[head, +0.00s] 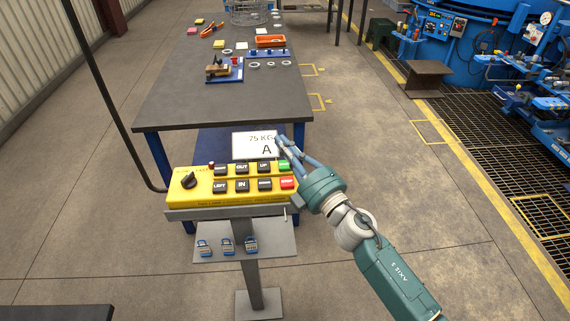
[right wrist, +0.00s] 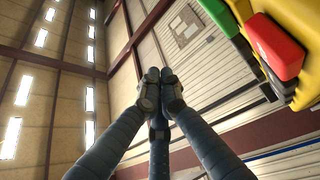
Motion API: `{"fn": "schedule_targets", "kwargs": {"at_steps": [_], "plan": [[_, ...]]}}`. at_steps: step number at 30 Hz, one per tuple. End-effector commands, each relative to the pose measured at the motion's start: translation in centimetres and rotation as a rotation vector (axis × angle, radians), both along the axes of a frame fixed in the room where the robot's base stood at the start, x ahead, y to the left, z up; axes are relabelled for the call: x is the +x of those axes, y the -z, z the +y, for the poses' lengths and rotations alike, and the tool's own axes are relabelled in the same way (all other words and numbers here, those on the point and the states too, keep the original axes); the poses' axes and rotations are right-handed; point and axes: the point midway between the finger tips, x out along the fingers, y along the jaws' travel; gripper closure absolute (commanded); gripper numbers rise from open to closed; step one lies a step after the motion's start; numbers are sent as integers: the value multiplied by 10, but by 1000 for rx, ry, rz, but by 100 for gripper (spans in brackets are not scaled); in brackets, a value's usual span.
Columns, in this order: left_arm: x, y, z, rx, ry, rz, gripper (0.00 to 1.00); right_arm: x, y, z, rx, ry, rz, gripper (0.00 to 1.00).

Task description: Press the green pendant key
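A yellow pendant (head: 222,196) lies on a grey stand, with rows of dark keys and a dark knob at its left. The green key (head: 284,166) is at its upper right corner, above the red key (head: 288,183). My right gripper (head: 281,144) comes in from the right, its fingertips appearing just beyond the green key; contact cannot be told. In the right wrist view its fingers (right wrist: 160,92) are together with nothing between them. The green key (right wrist: 241,10) and red key (right wrist: 274,46) show there at upper right, apart from the fingertips. My left gripper is out of view.
A dark workbench (head: 225,106) with small parts stands beyond. Open floor (head: 400,150) lies to the right, then blue machinery.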

Motion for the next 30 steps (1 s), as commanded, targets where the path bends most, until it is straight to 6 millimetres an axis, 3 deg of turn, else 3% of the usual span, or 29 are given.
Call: {"fn": "schedule_targets", "kwargs": {"at_steps": [3, 7, 9, 12, 14, 16, 21, 25, 30], "plan": [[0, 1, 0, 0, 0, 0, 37, -8, -43, 38, -143, -132, -157, 100], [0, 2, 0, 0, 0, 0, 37, -30, -76, 88, -396, -320, -356, 100], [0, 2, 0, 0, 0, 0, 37, -44, -81, 110, -588, -428, -459, 100], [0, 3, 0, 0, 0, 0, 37, -53, -69, 123, -882, -553, -555, 100], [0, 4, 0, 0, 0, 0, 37, -51, -58, 118, -1070, -608, -585, 100], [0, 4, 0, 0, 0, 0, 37, -41, -46, 101, -1291, -649, -591, 100], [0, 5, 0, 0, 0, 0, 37, -10, -39, 39, -1705, -654, -517, 100], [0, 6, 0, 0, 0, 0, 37, 4, -44, 7, -1858, -629, -456, 100], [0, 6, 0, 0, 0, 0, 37, 12, -48, -12, -1937, -610, -415, 100]]}}
